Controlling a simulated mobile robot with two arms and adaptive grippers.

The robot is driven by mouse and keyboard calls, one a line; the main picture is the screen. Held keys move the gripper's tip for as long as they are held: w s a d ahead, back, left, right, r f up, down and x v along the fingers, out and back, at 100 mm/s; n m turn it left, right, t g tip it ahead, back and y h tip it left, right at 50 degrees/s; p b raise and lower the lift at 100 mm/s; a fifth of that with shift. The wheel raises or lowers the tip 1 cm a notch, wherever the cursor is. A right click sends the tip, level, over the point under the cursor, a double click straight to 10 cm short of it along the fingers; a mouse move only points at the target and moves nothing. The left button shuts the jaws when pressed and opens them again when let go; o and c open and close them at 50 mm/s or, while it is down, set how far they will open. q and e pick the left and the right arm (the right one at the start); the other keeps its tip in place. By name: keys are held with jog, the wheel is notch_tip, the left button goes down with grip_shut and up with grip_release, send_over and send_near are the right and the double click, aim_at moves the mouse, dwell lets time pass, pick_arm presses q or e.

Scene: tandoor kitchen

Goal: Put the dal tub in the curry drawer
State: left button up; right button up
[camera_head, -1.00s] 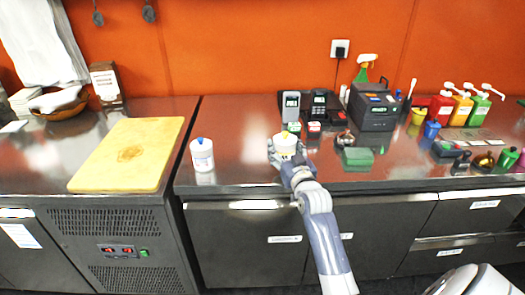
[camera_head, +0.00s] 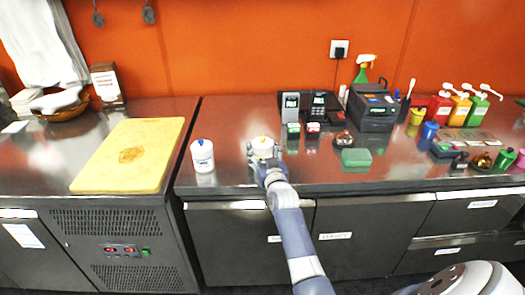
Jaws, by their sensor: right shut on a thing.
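My right gripper (camera_head: 263,152) is shut on a white tub with a yellow mark on its lid (camera_head: 262,142), probably the dal tub. It holds the tub upright over the steel counter; whether the base touches the counter is hidden. A second white tub with a blue mark on its lid (camera_head: 202,155) stands to its left, apart from it. Shut drawer fronts lie below the counter: one (camera_head: 235,255) under the held tub and one (camera_head: 375,215) to its right. Their labels are too small to read surely. My left gripper is not in view.
A yellow cutting board (camera_head: 105,170) lies on the left counter. To the right are a green block (camera_head: 356,158), a dark printer-like machine (camera_head: 375,110), a blue cup (camera_head: 430,131) and sauce pump bottles (camera_head: 461,108). The counter between the two tubs is clear.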

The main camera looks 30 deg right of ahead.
jog(key=o, duration=1.3)
jog(key=shift+f, duration=0.1)
jog(key=shift+c, duration=0.2)
